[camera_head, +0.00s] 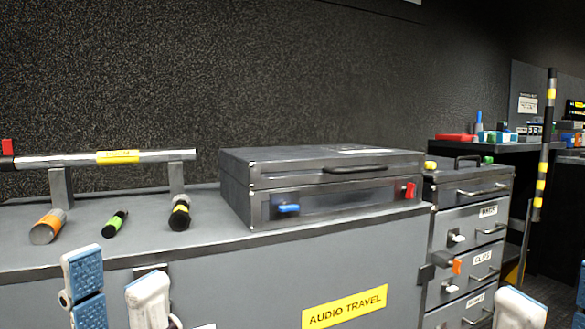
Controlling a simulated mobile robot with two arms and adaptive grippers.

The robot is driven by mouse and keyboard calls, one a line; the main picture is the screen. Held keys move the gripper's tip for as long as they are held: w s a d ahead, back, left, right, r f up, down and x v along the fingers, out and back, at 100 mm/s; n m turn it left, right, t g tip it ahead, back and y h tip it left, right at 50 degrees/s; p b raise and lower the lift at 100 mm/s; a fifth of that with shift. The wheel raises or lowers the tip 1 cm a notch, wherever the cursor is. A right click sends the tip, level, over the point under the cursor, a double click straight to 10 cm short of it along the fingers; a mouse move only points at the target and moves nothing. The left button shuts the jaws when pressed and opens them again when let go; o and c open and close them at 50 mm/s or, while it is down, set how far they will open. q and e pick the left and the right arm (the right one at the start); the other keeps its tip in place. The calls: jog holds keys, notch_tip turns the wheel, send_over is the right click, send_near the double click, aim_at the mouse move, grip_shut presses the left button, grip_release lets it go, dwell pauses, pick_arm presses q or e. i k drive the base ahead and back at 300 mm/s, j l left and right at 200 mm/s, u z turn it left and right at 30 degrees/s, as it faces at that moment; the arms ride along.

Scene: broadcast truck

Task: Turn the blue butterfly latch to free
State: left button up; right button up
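The blue butterfly latch (288,208) is on the front left of a closed grey case (330,203), its wing lying roughly level. A red latch (409,191) is on the front right of the same case. My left gripper (116,290) is open and empty, low at the left in front of the counter, well left of and below the blue latch. My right gripper (551,300) is at the bottom right edge, partly cut off, with its fingers apart. It is far right of the blue latch. Neither gripper touches the case.
The case rests on a grey counter (215,240) labelled AUDIO TRAVEL. Orange (48,226), green (115,222) and black-yellow (180,213) cylinders lie left, by a raised bar (80,159). A drawer cabinet (468,205) and striped pole (544,150) stand right.

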aim_at(285, 207)
jog(key=i+l+u, duration=0.1)
jog(key=l, duration=0.25)
jog(key=i+l+u, duration=0.1)
jog(key=l, duration=0.25)
jog(key=i+l, duration=0.2)
jog(key=l, duration=0.15)
jog(key=i+l+u, duration=0.15)
jog(key=l, duration=0.2)
jog(key=i+l+u, duration=0.1)
jog(key=l, duration=0.3)
jog(key=i+l+u, duration=0.1)
jog(key=l, duration=0.3)
